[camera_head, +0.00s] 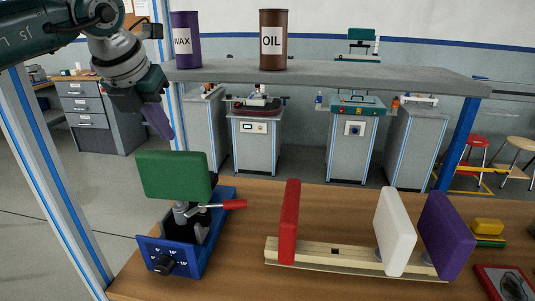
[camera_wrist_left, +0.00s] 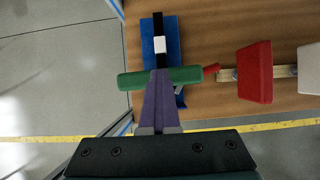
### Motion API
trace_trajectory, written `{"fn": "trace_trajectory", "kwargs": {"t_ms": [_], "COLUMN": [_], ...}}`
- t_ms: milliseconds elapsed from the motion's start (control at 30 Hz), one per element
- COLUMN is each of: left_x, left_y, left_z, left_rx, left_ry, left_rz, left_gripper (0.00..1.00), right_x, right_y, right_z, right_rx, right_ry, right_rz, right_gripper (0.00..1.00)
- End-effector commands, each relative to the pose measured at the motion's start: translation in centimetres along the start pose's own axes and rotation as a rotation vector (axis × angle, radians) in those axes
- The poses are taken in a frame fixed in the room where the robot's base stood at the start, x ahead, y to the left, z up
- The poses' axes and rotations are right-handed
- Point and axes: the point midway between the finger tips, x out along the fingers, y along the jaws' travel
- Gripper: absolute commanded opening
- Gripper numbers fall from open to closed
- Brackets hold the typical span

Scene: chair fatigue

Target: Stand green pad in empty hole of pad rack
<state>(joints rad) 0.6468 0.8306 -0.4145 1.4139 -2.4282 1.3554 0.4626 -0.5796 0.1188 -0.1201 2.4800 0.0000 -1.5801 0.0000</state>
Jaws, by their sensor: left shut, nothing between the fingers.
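The green pad (camera_head: 172,175) stands upright on the blue clamp device (camera_head: 160,252), which has a red-handled lever (camera_head: 234,204). In the left wrist view the green pad (camera_wrist_left: 136,80) lies across the view, partly behind my fingers. My left gripper (camera_head: 160,134) is shut and empty, above the pad and apart from it; its purple fingers also show in the wrist view (camera_wrist_left: 160,76). The wooden pad rack (camera_head: 300,257) holds a red pad (camera_head: 289,220), a white pad (camera_head: 395,232) and a purple pad (camera_head: 446,236). A dark empty hole (camera_head: 334,251) shows between red and white. My right gripper is not in view.
A grey shelf (camera_head: 330,74) above the bench carries a WAX can (camera_head: 186,42) and an OIL can (camera_head: 273,42). A blue-edged post stands at the left. Yellow and green blocks (camera_head: 488,227) and a red-framed item (camera_head: 505,283) lie at the bench's right.

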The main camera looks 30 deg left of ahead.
Motion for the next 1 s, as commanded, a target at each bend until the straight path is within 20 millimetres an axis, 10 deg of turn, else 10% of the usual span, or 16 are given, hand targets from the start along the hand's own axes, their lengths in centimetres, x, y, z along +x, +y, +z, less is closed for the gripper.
{"fn": "trace_trajectory", "kwargs": {"t_ms": [400,700,1000], "left_x": [-1.30,-1.33,-1.37], "left_y": [0.05,0.05,0.07], "left_z": [0.80,0.85,0.77], "left_rx": [-0.001,-0.001,0.000], "left_ry": [-0.005,-0.006,-0.005], "left_rz": [0.001,0.001,0.001], "left_gripper": [0.00,0.32,0.32], "right_x": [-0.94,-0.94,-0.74], "right_y": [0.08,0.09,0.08], "right_z": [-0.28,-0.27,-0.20], "right_rx": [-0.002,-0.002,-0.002], "right_ry": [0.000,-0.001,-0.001], "right_rz": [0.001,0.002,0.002], "right_gripper": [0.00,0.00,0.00]}}
